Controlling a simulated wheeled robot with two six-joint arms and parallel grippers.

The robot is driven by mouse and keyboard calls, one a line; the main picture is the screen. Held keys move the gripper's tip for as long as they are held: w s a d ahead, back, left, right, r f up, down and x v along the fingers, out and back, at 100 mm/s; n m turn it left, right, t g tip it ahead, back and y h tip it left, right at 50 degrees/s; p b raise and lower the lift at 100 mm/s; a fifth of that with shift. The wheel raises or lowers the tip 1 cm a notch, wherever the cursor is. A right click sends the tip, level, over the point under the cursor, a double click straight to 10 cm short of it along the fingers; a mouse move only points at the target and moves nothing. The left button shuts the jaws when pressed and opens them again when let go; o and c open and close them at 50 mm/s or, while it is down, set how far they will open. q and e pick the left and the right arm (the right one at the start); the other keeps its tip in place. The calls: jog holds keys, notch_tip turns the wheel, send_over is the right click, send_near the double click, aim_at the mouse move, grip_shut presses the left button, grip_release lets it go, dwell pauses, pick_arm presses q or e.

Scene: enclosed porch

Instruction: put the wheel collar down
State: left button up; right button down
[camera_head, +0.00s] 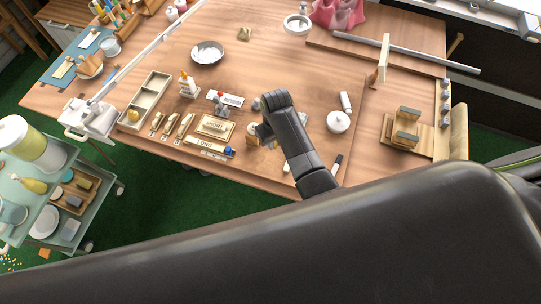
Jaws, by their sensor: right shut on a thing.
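My right gripper (262,134) is low over the middle of the wooden workbench (320,72), near its front part. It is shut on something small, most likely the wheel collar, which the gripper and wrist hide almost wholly. A small pale round piece (251,128) shows right at the fingertips; I cannot tell whether it is held or stands on the bench. Left of the gripper lie a wooden plate with lettering (215,127) and a longer lettered strip (207,146). My left gripper is not in view.
A white lidded pot (338,122) is right of my wrist. A wooden jig (403,130) stands at the right. The bench's back middle is fairly clear.

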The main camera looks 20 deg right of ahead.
aim_at(276, 161)
jog(key=shift+s+d+f+m, duration=0.15)
jog(key=shift+s+m, duration=0.1)
jog(key=shift+m, duration=0.15)
notch_tip(276, 161, down, 2)
notch_tip(276, 161, down, 4)
jog(key=b, duration=0.3)
jog(key=shift+b, duration=0.3)
notch_tip(276, 161, down, 4)
jog(key=b, duration=0.5)
